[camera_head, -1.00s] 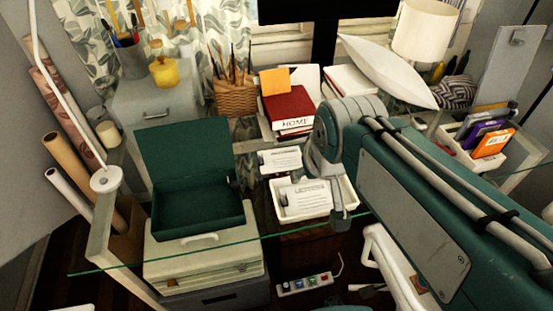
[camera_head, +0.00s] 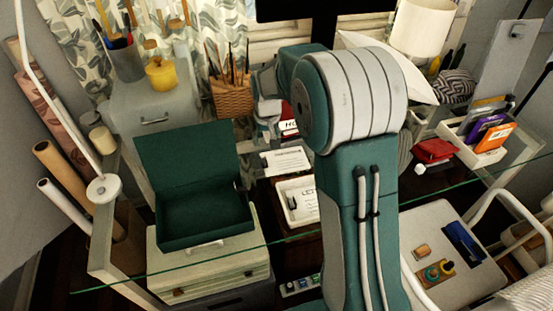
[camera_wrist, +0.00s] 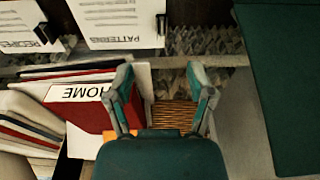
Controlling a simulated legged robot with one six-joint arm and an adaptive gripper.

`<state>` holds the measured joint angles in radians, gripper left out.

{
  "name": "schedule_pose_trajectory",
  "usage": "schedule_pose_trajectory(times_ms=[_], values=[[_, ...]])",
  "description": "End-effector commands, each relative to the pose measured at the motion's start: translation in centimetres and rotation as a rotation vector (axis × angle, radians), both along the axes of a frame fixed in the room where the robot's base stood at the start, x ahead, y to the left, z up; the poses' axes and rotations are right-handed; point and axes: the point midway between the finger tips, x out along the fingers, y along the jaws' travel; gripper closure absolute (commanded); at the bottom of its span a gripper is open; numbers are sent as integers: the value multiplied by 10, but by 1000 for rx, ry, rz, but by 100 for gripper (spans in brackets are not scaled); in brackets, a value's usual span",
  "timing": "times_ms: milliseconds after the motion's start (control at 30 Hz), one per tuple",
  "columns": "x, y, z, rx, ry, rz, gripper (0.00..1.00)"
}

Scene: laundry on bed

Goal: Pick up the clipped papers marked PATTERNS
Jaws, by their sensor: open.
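The clipped papers marked PATTERNS (camera_wrist: 118,18) lie flat at the top of the wrist view, their text upside down and a black clip at their right edge. In the head view the white sheet (camera_head: 286,161) beside the green box appears to be the same papers; its heading is too small to read. My gripper (camera_wrist: 160,76) is open and empty. In the wrist view its fingers lie below the papers in the picture, over the red HOME book and a wicker basket, apart from the papers. In the head view my arm partly hides this area.
Papers marked RECIPES (camera_wrist: 22,28) lie beside the PATTERNS papers. The red HOME book (camera_wrist: 88,118) and wicker basket (camera_wrist: 172,116) are near my fingers. An open green box (camera_head: 205,208) stands left of the papers. A glass edge crosses the foreground.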

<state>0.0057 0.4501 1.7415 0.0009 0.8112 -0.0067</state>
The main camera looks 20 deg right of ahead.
Motion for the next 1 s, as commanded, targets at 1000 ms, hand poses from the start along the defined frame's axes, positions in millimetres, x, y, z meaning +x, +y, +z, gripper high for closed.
schedule_pose_trajectory(times_ms=[1000], values=[[29, 3, -124, 0, 19, 0, 31]])
